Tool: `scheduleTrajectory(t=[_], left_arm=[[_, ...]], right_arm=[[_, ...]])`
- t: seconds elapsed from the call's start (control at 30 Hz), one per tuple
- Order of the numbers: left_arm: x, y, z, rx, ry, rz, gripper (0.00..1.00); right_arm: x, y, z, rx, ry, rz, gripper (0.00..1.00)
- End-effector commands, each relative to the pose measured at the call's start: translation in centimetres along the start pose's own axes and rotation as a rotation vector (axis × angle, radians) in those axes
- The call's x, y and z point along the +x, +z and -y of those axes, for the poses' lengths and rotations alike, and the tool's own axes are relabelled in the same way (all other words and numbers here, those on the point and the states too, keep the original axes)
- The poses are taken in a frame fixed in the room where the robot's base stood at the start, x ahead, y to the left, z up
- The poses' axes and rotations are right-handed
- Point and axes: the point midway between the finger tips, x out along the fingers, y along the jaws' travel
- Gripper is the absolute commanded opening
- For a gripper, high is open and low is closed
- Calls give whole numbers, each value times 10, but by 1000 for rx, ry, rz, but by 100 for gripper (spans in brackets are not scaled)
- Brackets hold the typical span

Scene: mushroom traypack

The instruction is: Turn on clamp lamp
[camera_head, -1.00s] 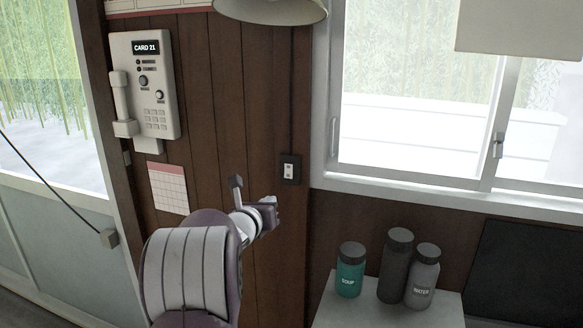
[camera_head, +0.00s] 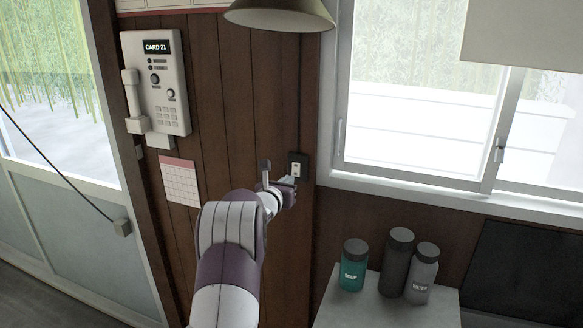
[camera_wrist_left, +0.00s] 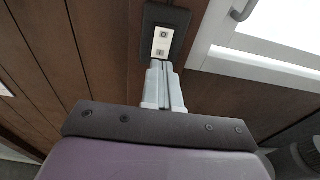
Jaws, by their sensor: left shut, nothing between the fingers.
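The lamp's shade (camera_head: 280,14) hangs at the top of the head view, partly cut off by the frame. Below it, a dark wall plate with a white switch (camera_head: 297,168) is fixed to the wood wall, with a thin cord running down to it. My left gripper (camera_head: 292,186) is shut and empty, just below and in front of the switch plate. In the left wrist view the closed fingertips (camera_wrist_left: 160,66) reach the lower edge of the white switch panel (camera_wrist_left: 165,42). I cannot tell whether they touch it. My right gripper is not in view.
A wall phone (camera_head: 157,82) and a paper calendar (camera_head: 179,181) are left of my arm. A window (camera_head: 420,110) is right of the switch. A green soup jar (camera_head: 352,268), a dark bottle (camera_head: 397,262) and a water bottle (camera_head: 422,275) stand on a small table (camera_head: 385,314).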

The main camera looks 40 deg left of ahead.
Motion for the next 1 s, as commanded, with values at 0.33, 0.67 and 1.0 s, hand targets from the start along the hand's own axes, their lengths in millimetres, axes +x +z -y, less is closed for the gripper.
scheduleTrajectory(t=[0.33, 0.67, 1.0], left_arm=[[37, 1, 0, -1, 0, 0, 0], [38, -1, 0, -1, 1, 0, 0], [48, -19, -1, 2, 1, 82, 0]], right_arm=[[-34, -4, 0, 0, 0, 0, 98], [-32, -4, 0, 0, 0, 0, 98], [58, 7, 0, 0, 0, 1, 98]])
